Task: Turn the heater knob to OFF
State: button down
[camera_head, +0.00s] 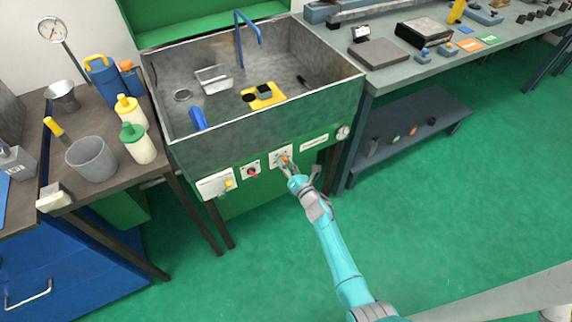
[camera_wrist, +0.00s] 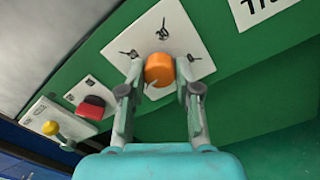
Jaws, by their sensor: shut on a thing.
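The orange heater knob (camera_wrist: 159,69) sits on a white plate (camera_wrist: 187,26) on the green front panel of the sink unit. A thin pale line shows on the knob's face. In the head view, my gripper (camera_head: 289,170) reaches the sink's front panel, and the orange knob (camera_head: 285,160) shows just above it, partly hidden.
Left of the plate are a red knob (camera_wrist: 91,107) and a yellow knob (camera_wrist: 50,128) on their own plates. A label (camera_head: 314,142) and a round gauge (camera_head: 343,132) are to the right. The sink (camera_head: 225,139) is above; the green floor in front is clear.

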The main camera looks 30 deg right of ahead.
jog(key=shift+n, duration=2)
jog(key=c, duration=0.8)
grip_release()
jog(key=s, duration=1.2)
jog(key=shift+d, duration=0.15)
jog(key=shift+f, duration=0.1)
